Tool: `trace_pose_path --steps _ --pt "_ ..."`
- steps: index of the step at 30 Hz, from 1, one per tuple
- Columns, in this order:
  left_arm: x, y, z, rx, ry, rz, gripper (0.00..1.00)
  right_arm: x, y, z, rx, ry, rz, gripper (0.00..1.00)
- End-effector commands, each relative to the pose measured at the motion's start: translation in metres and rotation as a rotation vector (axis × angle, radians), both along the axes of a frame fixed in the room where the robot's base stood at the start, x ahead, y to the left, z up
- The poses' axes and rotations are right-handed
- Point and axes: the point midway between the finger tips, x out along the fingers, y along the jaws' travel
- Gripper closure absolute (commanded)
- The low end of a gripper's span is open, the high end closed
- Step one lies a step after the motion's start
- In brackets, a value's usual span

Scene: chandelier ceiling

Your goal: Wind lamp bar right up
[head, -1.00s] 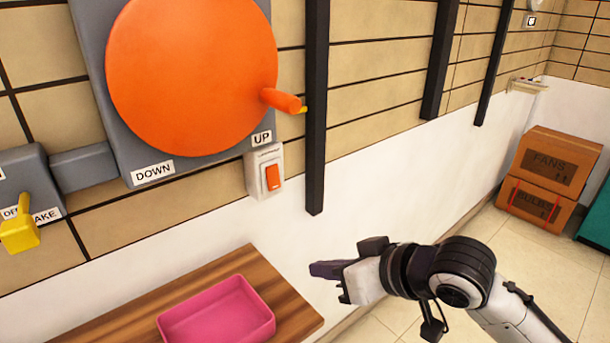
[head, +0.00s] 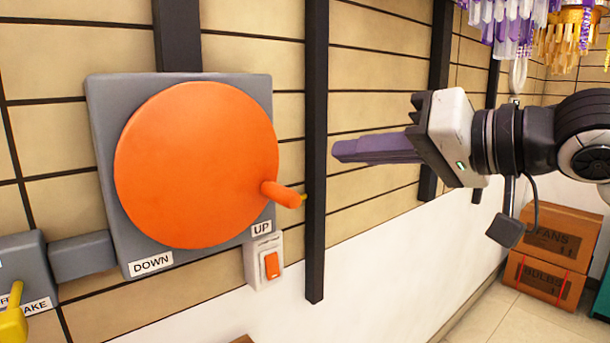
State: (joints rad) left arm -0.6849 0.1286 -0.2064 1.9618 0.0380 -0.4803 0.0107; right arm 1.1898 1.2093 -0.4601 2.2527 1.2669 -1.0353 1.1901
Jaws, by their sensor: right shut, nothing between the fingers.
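A large orange winding disc (head: 190,165) is mounted on a grey wall plate (head: 100,110). Its orange crank handle (head: 282,195) sticks out at the disc's lower right, by the UP label (head: 262,229). The DOWN label (head: 151,264) is at the plate's lower left. My right gripper (head: 340,151) is shut and empty, its purple fingers pointing left, to the right of the handle and somewhat higher in the picture, apart from it. The lamp bar itself cannot be made out. My left gripper is not in view.
An orange rocker switch (head: 271,265) sits below the UP label. A yellow lever (head: 13,315) is at the lower left. A dark vertical post (head: 316,240) stands right of the disc. Chandeliers (head: 510,20) hang at the upper right, above cardboard boxes (head: 553,240) on the floor.

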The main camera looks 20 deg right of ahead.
Motion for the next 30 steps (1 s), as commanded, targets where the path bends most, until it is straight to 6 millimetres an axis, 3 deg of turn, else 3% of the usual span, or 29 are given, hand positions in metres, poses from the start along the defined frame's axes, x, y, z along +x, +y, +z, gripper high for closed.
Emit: trace_pose_path --steps 9,16,30 --pt "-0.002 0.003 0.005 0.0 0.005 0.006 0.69 0.06 0.033 -0.012 0.001 0.0 0.002 1.0" --pt "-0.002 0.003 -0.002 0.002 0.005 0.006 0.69 0.052 0.049 -0.041 -0.005 -0.002 0.002 1.0" --pt "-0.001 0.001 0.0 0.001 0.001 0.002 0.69 0.05 0.053 -0.047 -0.003 -0.001 0.001 1.0"
